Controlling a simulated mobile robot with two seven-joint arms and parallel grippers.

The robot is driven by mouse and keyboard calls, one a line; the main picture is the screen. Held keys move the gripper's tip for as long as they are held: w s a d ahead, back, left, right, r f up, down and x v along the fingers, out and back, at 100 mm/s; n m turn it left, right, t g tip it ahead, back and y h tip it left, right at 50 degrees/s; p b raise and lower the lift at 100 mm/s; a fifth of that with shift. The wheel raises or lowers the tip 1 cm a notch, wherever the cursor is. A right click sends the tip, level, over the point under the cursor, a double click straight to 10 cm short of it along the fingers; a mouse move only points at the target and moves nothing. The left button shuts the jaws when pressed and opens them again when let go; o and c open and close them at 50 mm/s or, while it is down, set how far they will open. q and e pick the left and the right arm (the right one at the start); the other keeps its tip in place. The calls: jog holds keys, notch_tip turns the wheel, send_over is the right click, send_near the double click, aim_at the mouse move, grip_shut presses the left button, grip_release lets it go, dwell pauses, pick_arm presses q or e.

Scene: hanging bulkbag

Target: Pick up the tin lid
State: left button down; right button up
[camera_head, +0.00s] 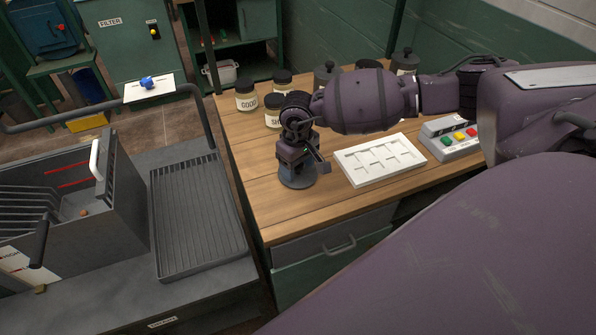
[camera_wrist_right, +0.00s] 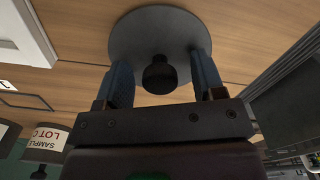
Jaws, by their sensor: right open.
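The tin lid is a round grey disc (camera_wrist_right: 150,22) with a black knob (camera_wrist_right: 159,75). In the right wrist view it lies over the wooden table top, its knob between the two blue fingers. In the head view its grey rim (camera_head: 297,184) shows on the table under my right gripper (camera_head: 312,163), which hides much of it. My right gripper also shows in the right wrist view (camera_wrist_right: 160,80). It points down, open, with a finger on each side of the knob and a gap to it. My left gripper is not in view.
A white tray with recesses (camera_head: 382,161) lies right of the lid. A button box (camera_head: 450,138) stands further right. Labelled jars (camera_head: 246,97) and grey tins (camera_head: 405,62) stand at the back. The table's front left is clear, beside a grooved drain board (camera_head: 197,220).

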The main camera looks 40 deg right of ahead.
jog(key=c, duration=1)
